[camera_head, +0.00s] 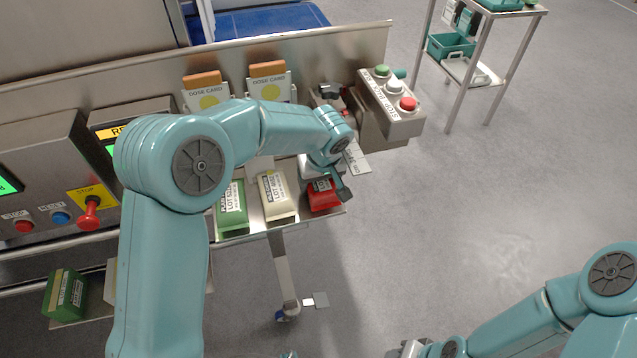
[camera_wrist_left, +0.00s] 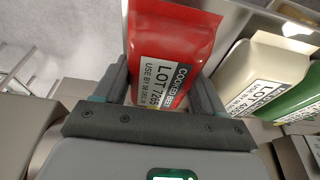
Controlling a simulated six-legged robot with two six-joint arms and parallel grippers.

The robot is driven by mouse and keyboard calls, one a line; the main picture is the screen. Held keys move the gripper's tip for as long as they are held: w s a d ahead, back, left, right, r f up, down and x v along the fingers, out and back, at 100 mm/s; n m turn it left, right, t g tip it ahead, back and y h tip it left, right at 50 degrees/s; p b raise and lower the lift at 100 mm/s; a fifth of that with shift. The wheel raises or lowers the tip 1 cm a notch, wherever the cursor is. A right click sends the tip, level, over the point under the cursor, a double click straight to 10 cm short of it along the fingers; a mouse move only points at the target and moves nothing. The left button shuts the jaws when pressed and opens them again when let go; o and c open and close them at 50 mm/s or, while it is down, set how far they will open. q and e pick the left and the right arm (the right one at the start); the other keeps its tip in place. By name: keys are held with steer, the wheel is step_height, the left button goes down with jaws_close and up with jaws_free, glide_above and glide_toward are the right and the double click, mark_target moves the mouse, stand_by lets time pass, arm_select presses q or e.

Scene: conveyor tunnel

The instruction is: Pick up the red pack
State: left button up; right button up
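The red pack (camera_head: 322,196) lies at the right end of a metal shelf, partly hidden by my left gripper (camera_head: 331,181). The two fingers of my left gripper (camera_wrist_left: 160,85) are spread, one on each side of the pack's near end. I cannot tell whether they touch it. My right arm is at the lower right in the head view; only a small grey part near its end shows at the bottom edge.
A cream pack (camera_head: 278,195) and a green pack (camera_head: 231,207) lie left of the red one. A button box (camera_head: 391,105) stands behind right. Another green pack (camera_head: 65,294) is at lower left. A trolley (camera_head: 487,50) stands at the back right. Open floor lies right.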

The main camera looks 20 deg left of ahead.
arm_select(q)
steer(key=c, duration=0.3)
steer(key=shift+c, duration=0.2)
steer(key=shift+r, duration=0.1)
steer(key=shift+w+r, duration=0.1)
steer(key=shift+r, duration=0.1)
steer(key=s+d+b, duration=0.2)
steer(key=s+d, duration=0.3)
steer(key=s, duration=0.2)
steer(key=s+d+r+b, duration=0.1)
steer(key=s+d+b, duration=0.2)
steer(key=s+d, duration=0.2)
steer(key=shift+s+b, duration=0.3)
steer(key=shift+s, duration=1.25)
